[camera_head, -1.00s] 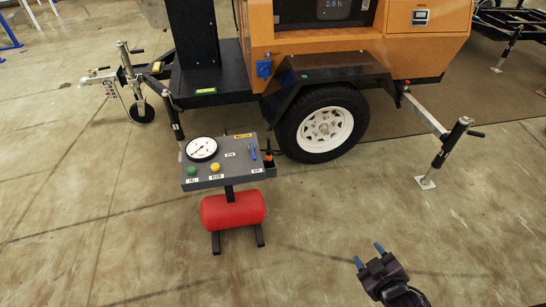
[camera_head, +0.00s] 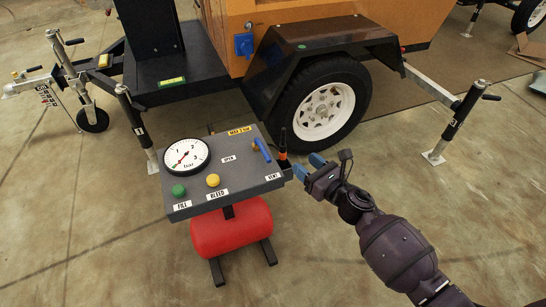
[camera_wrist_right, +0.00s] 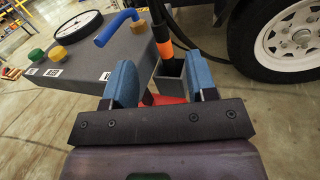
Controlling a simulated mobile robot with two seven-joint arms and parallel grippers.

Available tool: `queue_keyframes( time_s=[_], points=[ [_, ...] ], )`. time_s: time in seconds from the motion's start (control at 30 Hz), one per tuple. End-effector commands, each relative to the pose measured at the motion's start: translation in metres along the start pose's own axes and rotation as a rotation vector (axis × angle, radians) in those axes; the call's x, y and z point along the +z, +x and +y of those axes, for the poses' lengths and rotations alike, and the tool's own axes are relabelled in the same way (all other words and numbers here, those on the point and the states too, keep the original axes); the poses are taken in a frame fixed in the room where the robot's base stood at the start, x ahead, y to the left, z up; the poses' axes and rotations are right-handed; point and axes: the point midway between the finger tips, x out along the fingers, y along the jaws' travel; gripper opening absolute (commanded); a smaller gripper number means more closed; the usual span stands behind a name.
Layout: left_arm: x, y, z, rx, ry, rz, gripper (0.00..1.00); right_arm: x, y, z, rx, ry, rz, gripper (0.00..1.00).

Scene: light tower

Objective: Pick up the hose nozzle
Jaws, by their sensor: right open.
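The hose nozzle (camera_head: 283,154), black with an orange band, stands upright at the right side of the grey control panel (camera_head: 235,178). In the right wrist view the nozzle (camera_wrist_right: 163,38) is just beyond my fingertips and roughly between them, above a grey open holder (camera_wrist_right: 171,82). A dark hose runs near it. My right gripper (camera_head: 308,166) is open and empty, just right of the nozzle. Its blue fingers also show in the wrist view (camera_wrist_right: 161,80), apart from the nozzle. My left gripper is out of view.
The panel carries a pressure gauge (camera_head: 186,156), a green knob (camera_head: 178,190), a yellow knob (camera_head: 213,180) and a blue lever (camera_head: 262,150) close to the nozzle. A red tank (camera_head: 232,230) sits below. The trailer wheel (camera_head: 325,110) stands behind. Floor at the front right is open.

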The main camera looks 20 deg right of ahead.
Motion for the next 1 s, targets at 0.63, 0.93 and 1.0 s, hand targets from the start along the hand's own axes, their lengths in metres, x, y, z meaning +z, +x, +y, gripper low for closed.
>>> queue_keyframes(
  time_s=[0.63, 0.93, 1.0],
  points=[
    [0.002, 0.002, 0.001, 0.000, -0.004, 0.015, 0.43, -0.001, 0.063, 0.000, 0.014, -0.070, -0.003, 0.52],
    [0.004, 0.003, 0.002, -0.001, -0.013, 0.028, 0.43, -0.003, 0.097, 0.000, 0.015, -0.068, -0.002, 0.52],
    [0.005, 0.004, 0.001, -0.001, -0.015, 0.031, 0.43, -0.003, 0.105, 0.001, 0.015, -0.068, -0.003, 0.52]
  ],
)
